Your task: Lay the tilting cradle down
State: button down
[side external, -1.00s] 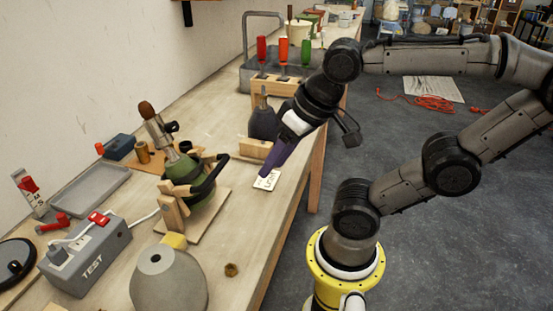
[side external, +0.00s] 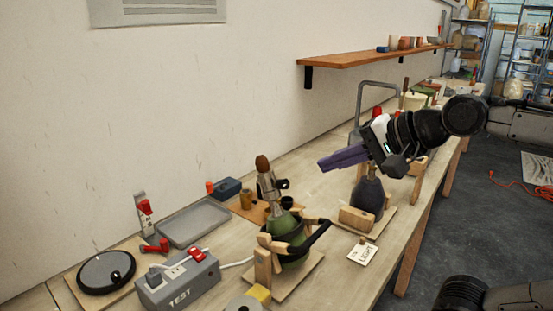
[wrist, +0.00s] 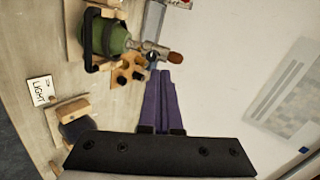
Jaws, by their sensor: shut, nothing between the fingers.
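The tilting cradle (side external: 263,266) has wooden posts and a black handle (side external: 312,238) and stands on a wooden board. It holds a green lamp body (side external: 284,226) roughly upright, leaning slightly, with a metal socket and brown tip (side external: 263,163) on top. In the wrist view the green body (wrist: 112,38) lies up and left of my fingers. My gripper (side external: 322,163), with purple fingers, is shut and empty. It is raised above the bench, to the right of the lamp's top, pointing left. Its shut fingers (wrist: 160,76) also show in the wrist view, apart from the lamp.
A dark bottle-shaped body (side external: 369,197) stands behind a wooden block (side external: 357,217), under my wrist. A LIGHT card (side external: 362,254) lies near the front edge. A grey TEST box (side external: 178,285) and a tray (side external: 194,223) are left. A wall shelf (side external: 375,57) hangs behind.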

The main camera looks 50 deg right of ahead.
notch_tip(320, 180, up, 3)
jog(key=w+m+t, duration=0.1)
jog(key=w+m, duration=0.1)
send_near(264, 158)
jog(key=x, duration=0.7)
jog(key=shift+s+a+f, duration=0.1)
jog(key=shift+s+f, duration=0.1)
jog(key=shift+w, duration=0.1)
jog(key=shift+w+f+g, duration=0.25)
jog(key=shift+w+g, duration=0.25)
jog(key=shift+w, duration=0.55)
jog(key=w+f+g, duration=0.8)
jog(key=w+f, duration=0.6)
jog(key=f, duration=0.2)
jog(key=shift+w, duration=0.2)
